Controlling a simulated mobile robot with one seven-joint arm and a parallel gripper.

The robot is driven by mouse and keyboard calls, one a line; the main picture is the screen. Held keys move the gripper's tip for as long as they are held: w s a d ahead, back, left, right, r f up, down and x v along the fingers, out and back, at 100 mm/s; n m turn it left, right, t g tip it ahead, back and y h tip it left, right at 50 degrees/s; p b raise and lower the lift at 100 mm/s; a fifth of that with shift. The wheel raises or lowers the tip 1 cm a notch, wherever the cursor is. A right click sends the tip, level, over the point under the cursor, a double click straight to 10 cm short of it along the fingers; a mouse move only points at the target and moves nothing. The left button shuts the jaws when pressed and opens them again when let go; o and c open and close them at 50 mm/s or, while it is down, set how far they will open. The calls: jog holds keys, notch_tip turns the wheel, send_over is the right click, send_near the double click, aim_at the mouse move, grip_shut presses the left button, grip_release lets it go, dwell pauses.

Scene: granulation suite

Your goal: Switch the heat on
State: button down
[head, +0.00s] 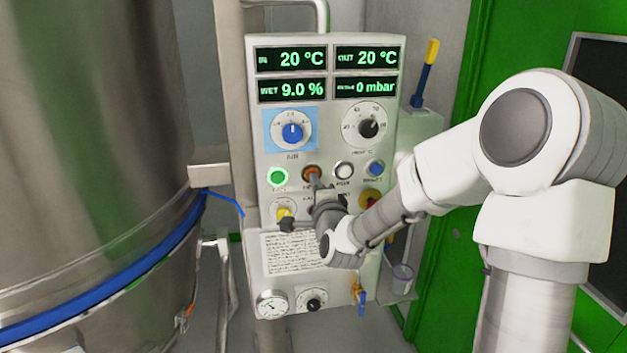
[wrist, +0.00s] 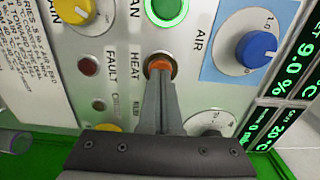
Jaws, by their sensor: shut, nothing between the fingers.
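The control panel (head: 328,140) stands in the middle of the head view. Its heat button is orange with a dark ring (wrist: 160,64), labelled HEAT in the wrist view; in the head view the button (head: 312,173) is partly covered by my gripper. My gripper (wrist: 158,80) is shut and empty, its fingertips at the lower part of the heat button; I cannot tell whether they press it. The heat button shows orange; whether it is lit is unclear. The displays (head: 290,59) read 20 °C in, 20 °C out, 9.0 % and 0 mbar.
Beside the heat button are a green-lit button (head: 278,177), a white button (head: 344,170) and a blue button (head: 375,167). A large steel vessel (head: 90,150) stands close at left.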

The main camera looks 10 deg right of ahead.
jog(key=shift+w, duration=0.15)
dwell(0.4)
jog(key=shift+w+r+b, duration=0.3)
jog(key=shift+w+b, duration=0.3)
jog(key=shift+w, duration=0.05)
